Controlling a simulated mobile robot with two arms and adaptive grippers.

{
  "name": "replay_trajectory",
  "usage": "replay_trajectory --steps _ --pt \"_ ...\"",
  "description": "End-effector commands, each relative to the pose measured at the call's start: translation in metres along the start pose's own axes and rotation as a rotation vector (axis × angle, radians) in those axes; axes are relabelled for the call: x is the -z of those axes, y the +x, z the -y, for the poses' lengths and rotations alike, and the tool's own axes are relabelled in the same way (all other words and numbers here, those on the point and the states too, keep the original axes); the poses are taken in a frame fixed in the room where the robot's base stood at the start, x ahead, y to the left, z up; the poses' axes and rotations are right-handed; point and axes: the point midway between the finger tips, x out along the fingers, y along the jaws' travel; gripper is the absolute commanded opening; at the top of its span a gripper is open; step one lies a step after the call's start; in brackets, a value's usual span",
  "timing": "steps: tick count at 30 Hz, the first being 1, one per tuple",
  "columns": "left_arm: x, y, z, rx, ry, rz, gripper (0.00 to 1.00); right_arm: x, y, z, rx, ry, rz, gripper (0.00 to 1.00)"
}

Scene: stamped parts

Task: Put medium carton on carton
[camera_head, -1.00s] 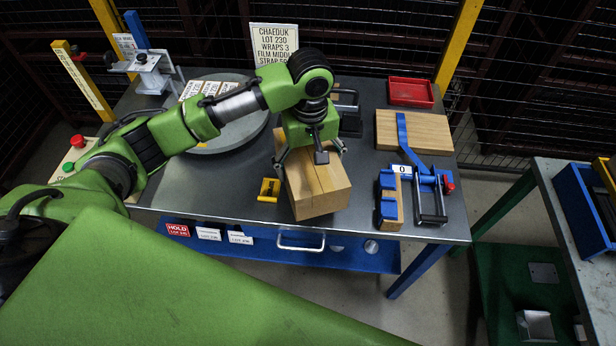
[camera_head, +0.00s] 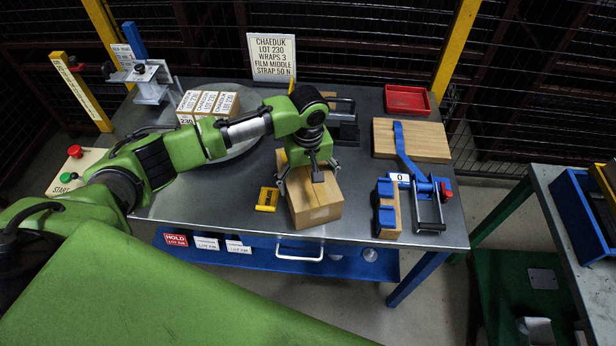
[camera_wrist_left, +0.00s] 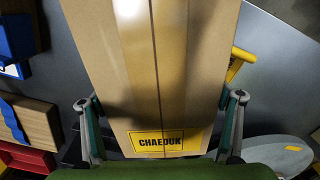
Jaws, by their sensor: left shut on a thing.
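A brown carton (camera_head: 316,206) is near the front edge of the metal table in the head view. My left gripper (camera_head: 307,177) comes down over its top with a finger on either side, shut on it. In the left wrist view the carton (camera_wrist_left: 110,60) fills the middle between the fingers (camera_wrist_left: 160,105) and shows a yellow CHAEDUK label. I cannot tell whether its underside touches the table. Several smaller cartons with white labels (camera_head: 207,103) stand together on the round grey turntable (camera_head: 245,148) at the back left. My right gripper is not in view.
A yellow part (camera_head: 267,199) lies just left of the carton. A blue clamp device (camera_head: 430,190), a wooden board (camera_head: 425,142) and a red tray (camera_head: 407,100) are on the right. A sign (camera_head: 271,57) stands at the back.

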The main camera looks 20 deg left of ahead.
Motion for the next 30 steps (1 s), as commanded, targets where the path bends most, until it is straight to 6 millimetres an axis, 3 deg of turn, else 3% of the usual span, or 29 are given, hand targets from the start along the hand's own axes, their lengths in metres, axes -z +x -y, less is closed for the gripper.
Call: replay_trajectory --steps 7,8,9,21,26,30 --pt "0.001 -0.002 -0.002 -0.007 0.000 -0.002 0.27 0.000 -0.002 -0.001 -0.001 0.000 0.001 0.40" --pt "0.000 0.002 0.000 -0.001 0.000 0.001 0.91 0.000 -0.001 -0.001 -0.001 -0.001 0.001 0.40" --pt "0.000 0.002 0.000 -0.001 0.000 0.001 1.00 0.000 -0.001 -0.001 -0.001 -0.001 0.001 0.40" --pt "0.000 -0.002 -0.001 -0.001 0.000 -0.001 1.00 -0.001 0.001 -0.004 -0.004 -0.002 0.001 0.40" --pt "0.001 -0.024 -0.002 -0.004 0.000 -0.001 1.00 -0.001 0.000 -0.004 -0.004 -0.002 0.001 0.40" --pt "0.001 -0.055 -0.002 -0.006 0.001 -0.002 1.00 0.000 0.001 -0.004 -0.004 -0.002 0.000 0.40"
